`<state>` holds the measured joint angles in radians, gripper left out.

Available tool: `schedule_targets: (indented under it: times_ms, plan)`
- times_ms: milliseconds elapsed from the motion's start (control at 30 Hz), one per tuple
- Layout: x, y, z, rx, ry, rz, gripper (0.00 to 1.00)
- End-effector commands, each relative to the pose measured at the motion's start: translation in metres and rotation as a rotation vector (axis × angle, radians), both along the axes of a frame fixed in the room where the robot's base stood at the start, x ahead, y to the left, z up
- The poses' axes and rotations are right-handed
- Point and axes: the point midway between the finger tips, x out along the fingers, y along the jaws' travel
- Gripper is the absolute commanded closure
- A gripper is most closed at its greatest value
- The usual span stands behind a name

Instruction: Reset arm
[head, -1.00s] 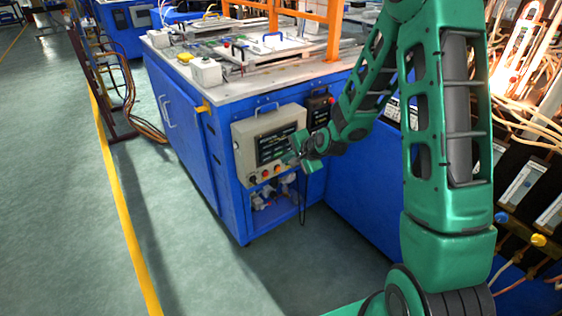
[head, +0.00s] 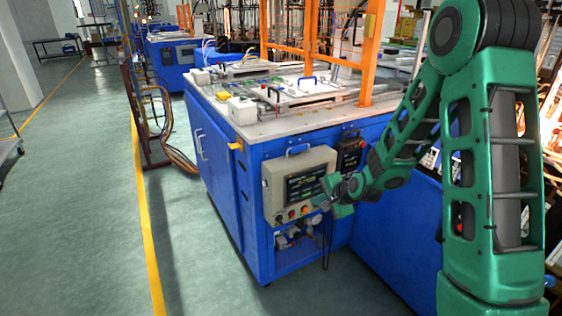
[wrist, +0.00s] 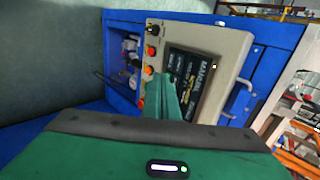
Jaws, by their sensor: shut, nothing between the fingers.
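My green arm reaches from the right side of the head view towards the blue machine cabinet. My gripper (head: 322,203) is in front of the lower right part of the beige control panel (head: 277,205), near its row of buttons. In the wrist view my gripper (wrist: 163,82) is shut, with nothing between its fingers. Behind the fingers there, the panel (wrist: 210,37) appears turned sideways, with a dark screen (wrist: 192,62) and several knobs and buttons. I cannot tell whether the fingertips touch the panel.
The blue cabinet (head: 215,170) carries a pale worktop with a white box (head: 243,110) and orange posts (head: 372,50). An open recess with fittings lies below the panel. Clear floor (head: 80,210) and a yellow line lie to the left.

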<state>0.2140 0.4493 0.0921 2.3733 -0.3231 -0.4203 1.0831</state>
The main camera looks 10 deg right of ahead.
Motion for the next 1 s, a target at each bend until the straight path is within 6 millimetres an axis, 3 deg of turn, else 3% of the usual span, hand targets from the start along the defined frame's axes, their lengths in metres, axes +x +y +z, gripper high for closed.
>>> schedule_targets:
  times_ms: [167, 367, 700, 1000]
  plan:
    - [-0.015, -0.017, 0.013, -0.091, 0.027, 0.046, 1.0]
    - [-0.067, -0.061, 0.044, -0.306, 0.131, 0.167, 1.0]
    - [-0.193, -0.13, 0.1, -0.549, 0.37, 0.357, 1.0]
    - [-0.324, -0.153, 0.14, -0.575, 0.562, 0.526, 1.0]
